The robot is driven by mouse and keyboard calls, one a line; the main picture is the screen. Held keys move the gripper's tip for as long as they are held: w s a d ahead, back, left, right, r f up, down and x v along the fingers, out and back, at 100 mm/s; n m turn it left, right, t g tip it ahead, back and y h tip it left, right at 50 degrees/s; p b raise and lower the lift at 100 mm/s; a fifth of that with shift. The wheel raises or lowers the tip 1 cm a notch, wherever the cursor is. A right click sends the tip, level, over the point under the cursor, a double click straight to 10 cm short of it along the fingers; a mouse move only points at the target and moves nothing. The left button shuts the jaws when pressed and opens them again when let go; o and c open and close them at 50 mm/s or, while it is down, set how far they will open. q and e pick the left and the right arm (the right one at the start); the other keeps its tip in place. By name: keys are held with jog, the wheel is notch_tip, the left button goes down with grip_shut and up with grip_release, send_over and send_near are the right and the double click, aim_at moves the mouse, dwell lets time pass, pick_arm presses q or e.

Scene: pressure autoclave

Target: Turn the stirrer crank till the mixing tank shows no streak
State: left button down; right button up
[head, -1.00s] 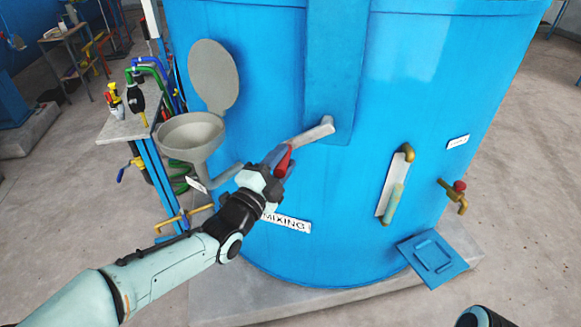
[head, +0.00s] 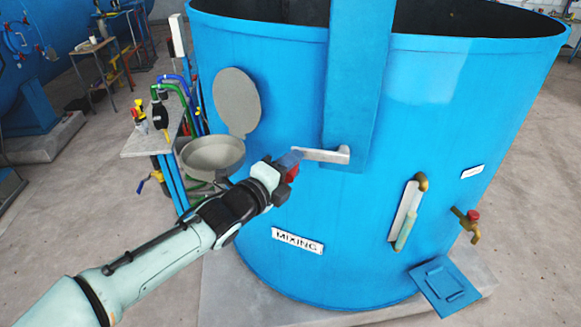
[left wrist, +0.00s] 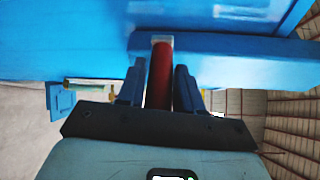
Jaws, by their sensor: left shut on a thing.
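The blue mixing tank (head: 360,245) fills the middle of the head view, with a "MIXING" label (head: 297,241). The grey crank arm (head: 325,155) comes out of the blue upright on the tank's front and points left, nearly level. My left gripper (head: 289,168) is shut on the red crank handle at its outer end. In the left wrist view the red handle (left wrist: 160,75) stands between the two fingers. A sight glass (head: 405,217) on the tank looks whitish above and greenish lower down; any streak is too small to tell. My right gripper is out of view.
A grey bowl (head: 213,155) with a raised lid (head: 237,102) is left of the crank, close behind my left wrist. A brass tap with a red knob (head: 468,222) sticks out at right. A blue hatch plate (head: 445,285) lies low at the tank's front right.

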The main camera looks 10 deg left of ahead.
pick_arm(q)
jog(key=shift+r, duration=0.25)
jog(key=c, duration=0.8)
grip_release()
jog(key=shift+d+f, duration=0.1)
jog(key=p+v, duration=0.1)
jog(key=v, duration=1.2)
jog(key=shift+s, duration=0.25)
